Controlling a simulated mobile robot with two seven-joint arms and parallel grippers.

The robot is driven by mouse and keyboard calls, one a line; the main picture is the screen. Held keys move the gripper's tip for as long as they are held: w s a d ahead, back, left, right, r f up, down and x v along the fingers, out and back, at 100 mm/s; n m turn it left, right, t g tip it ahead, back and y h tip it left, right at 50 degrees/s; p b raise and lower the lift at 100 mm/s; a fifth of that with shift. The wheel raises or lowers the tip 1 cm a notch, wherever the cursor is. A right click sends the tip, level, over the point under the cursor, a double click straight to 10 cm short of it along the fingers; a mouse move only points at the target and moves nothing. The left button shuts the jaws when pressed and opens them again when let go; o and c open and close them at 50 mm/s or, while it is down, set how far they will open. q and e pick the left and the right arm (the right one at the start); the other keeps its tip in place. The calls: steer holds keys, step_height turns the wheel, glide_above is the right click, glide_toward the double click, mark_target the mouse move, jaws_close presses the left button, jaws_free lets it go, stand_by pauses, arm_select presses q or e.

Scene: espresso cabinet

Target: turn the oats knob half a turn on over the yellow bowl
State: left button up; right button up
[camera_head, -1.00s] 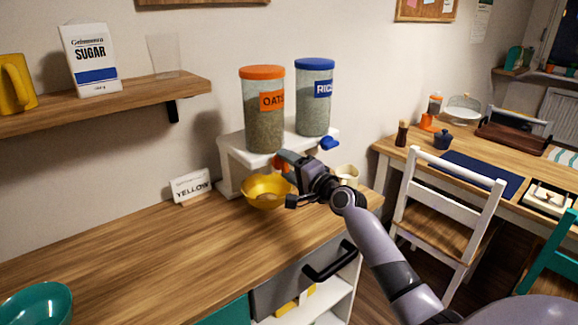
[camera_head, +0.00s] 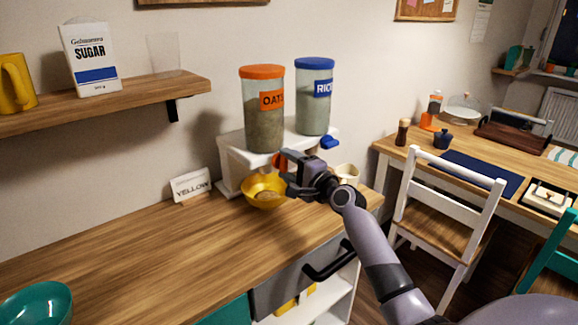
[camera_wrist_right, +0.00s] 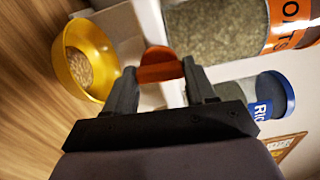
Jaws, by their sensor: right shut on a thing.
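The oats dispenser (camera_head: 263,125), a clear jar with an orange lid and an orange OATS label, stands on a white stand (camera_head: 232,158). Its orange knob (camera_wrist_right: 160,70) sits between the fingers of my right gripper (camera_wrist_right: 158,75), which is shut on it. In the head view the knob (camera_head: 280,160) is partly hidden by that gripper (camera_head: 284,169). The yellow bowl (camera_head: 262,201) stands on the counter below the oats outlet. A heap of oats (camera_wrist_right: 78,68) lies in the bowl. My left gripper is in neither view.
A rice dispenser (camera_head: 313,105) with a blue lid and blue knob (camera_head: 329,143) stands right of the oats. A YELLOW sign (camera_head: 191,186) is left of the bowl, and a cream mug (camera_head: 347,174) is right of the stand. The wooden counter (camera_head: 150,250) is clear at left centre.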

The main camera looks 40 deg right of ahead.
steer(key=o, duration=1)
steer(key=shift+o, duration=0.2)
steer(key=shift+s, duration=0.15)
steer(key=s, duration=0.7)
steer(key=shift+d+b, duration=0.3)
